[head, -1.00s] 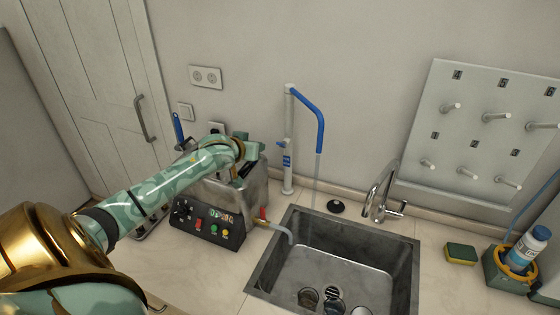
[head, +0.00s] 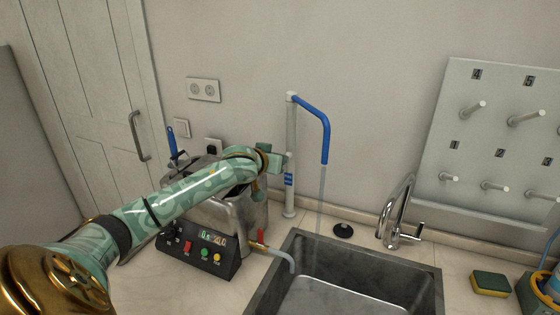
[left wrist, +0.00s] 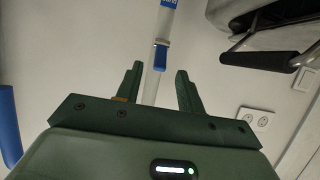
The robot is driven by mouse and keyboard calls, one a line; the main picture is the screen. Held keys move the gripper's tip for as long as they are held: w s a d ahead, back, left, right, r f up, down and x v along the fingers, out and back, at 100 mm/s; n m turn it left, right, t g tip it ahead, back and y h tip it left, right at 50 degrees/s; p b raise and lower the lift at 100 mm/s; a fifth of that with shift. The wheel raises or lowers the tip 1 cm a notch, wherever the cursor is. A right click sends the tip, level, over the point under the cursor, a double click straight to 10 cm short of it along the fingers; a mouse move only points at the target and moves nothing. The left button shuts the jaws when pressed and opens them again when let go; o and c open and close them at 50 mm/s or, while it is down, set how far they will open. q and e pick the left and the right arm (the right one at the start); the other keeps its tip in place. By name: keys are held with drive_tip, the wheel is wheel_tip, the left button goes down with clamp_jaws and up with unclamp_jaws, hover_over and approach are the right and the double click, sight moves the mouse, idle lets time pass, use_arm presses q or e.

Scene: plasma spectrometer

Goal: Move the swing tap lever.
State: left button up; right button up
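The swing tap is a tall white column (head: 291,125) against the back wall with a blue swing spout (head: 320,120). A thin pale stream hangs from the spout toward the sink. In the left wrist view, a small blue piece on the column (left wrist: 160,55), which looks like the lever, lies just beyond the fingertips. My left gripper (left wrist: 158,80) is open, with the column seen between its two fingers. In the head view it reaches the column from the left and hides the lever there. I cannot tell whether it touches. My right gripper is not in view.
A metal bath with a control panel (head: 205,248) stands under my left arm, its red-handled drain tap (head: 261,237) beside the sink (head: 268,268). A chrome faucet (head: 396,220), black stopper (head: 343,230), sponge (head: 490,283) and peg board (head: 480,150) are to the right.

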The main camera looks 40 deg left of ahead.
use_arm(q)
drive_tip(key=x, duration=0.4)
drive_tip(key=shift+w+f+b, duration=0.15)
drive_tip(key=shift+w+b, duration=0.1)
drive_tip(key=shift+b, duration=0.15)
clamp_jaws()
drive_tip(key=r+g+p, duration=0.1)
drive_tip(key=p, duration=0.5)
drive_tip(key=w+g+h+p, duration=0.1)
drive_tip(key=g+p, duration=0.1)
drive_tip(key=p, duration=0.4)
drive_tip(key=shift+a+r+p, duration=0.2)
drive_tip(key=shift+r+p, duration=0.15)
drive_tip(key=shift+f+p, duration=0.25)
drive_tip(key=shift+p, duration=0.05)
drive_tip(key=shift+f, duration=0.1)
unclamp_jaws()
